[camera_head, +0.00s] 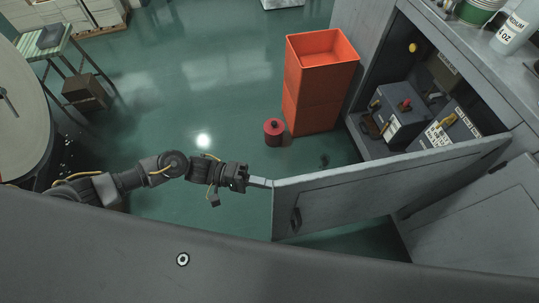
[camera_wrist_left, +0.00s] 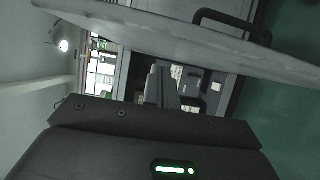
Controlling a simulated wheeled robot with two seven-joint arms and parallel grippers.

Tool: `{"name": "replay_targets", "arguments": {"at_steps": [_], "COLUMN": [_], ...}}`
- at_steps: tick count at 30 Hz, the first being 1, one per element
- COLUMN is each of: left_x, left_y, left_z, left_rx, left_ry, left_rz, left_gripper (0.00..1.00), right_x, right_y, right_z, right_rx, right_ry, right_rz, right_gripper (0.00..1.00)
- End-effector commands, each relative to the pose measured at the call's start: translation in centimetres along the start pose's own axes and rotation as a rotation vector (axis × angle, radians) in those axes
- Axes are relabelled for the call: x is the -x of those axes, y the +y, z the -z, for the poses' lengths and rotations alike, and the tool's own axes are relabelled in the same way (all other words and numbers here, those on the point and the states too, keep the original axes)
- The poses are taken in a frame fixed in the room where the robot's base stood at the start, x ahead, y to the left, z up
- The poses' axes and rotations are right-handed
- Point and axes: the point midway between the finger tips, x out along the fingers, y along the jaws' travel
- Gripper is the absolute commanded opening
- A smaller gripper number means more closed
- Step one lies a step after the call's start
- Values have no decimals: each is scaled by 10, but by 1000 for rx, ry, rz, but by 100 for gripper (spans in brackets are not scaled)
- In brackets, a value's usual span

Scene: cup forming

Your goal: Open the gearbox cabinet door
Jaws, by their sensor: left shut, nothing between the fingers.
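The grey gearbox cabinet door (camera_head: 385,190) stands swung wide open, its free edge out over the floor. Its dark handle (camera_head: 296,220) is on the face toward me; the door and handle also show across the top of the left wrist view (camera_wrist_left: 232,24). My left gripper (camera_head: 262,182) is shut and empty at the door's free edge, its fingertips very close to it; I cannot tell whether they touch. The fingers also show in the left wrist view (camera_wrist_left: 161,87). Inside the open cabinet are grey gearboxes (camera_head: 404,118) with red and yellow parts. My right gripper is not in view.
Orange stacked bins (camera_head: 312,85) stand left of the cabinet, with a red canister (camera_head: 273,132) beside them. A green-topped table (camera_head: 45,42) and a brown box (camera_head: 86,93) are at the upper left. Green floor (camera_head: 190,105) is clear between.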

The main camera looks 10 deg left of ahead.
Motion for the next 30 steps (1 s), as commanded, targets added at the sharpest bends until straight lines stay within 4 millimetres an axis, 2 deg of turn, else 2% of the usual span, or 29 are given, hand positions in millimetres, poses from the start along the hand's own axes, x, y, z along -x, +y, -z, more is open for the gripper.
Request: {"name": "replay_targets", "arguments": {"at_steps": [6,13,19,30], "left_x": [44,82,94,95], "left_y": [-3,-2,-2,-3], "left_z": [-1,0,-1,-1], "left_rx": [1,0,0,0], "left_ry": [1,1,0,0], "left_rz": [5,4,2,1], "left_gripper": [0,0,0,0], "right_x": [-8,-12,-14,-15], "right_y": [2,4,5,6], "right_z": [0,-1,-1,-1], "right_rx": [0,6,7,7], "right_ry": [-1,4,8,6], "right_rz": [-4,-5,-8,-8], "right_gripper": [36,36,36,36]}}
